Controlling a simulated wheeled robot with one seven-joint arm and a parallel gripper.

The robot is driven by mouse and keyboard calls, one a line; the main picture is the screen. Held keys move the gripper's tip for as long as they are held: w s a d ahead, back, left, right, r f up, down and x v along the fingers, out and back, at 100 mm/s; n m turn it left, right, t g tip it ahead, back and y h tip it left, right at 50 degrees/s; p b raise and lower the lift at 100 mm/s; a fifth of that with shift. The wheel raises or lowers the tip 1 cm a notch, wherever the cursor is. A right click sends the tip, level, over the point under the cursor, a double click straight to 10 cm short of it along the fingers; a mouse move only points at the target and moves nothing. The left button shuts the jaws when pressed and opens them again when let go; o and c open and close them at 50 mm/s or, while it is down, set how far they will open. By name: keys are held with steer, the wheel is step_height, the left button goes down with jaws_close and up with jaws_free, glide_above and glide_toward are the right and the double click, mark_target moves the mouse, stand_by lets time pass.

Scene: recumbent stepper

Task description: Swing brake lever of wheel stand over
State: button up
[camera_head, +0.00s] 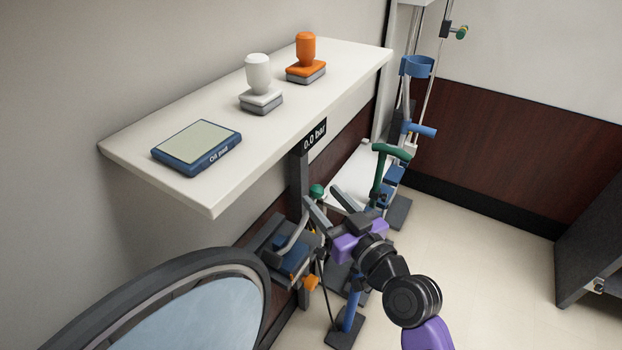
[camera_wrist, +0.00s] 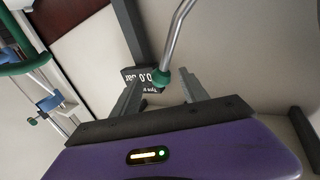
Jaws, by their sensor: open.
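A bent grey lever with a green knob (camera_head: 317,190) rises from a dark and blue mechanism (camera_head: 290,258) below the shelf. I take it for the brake lever; its link to a wheel stand is partly hidden. In the wrist view the green knob (camera_wrist: 161,78) hangs at the end of the grey rod, between or just beyond my finger ends. My gripper (camera_head: 322,198), with a purple body, is open and empty around the knob's area. The fingers show on either side of the knob in the wrist view (camera_wrist: 160,88); I cannot tell if they touch it.
A "0.0 bar" display (camera_head: 315,135) sits on a post close by. A dark-rimmed round panel (camera_head: 250,262) stands lower left; a green handle (camera_head: 390,152) stands right.

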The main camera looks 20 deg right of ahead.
steer(key=w+a+p, duration=0.1)
steer(key=w, duration=0.5)
steer(key=shift+w, duration=0.25)
jaws_close()
stand_by(1.2)
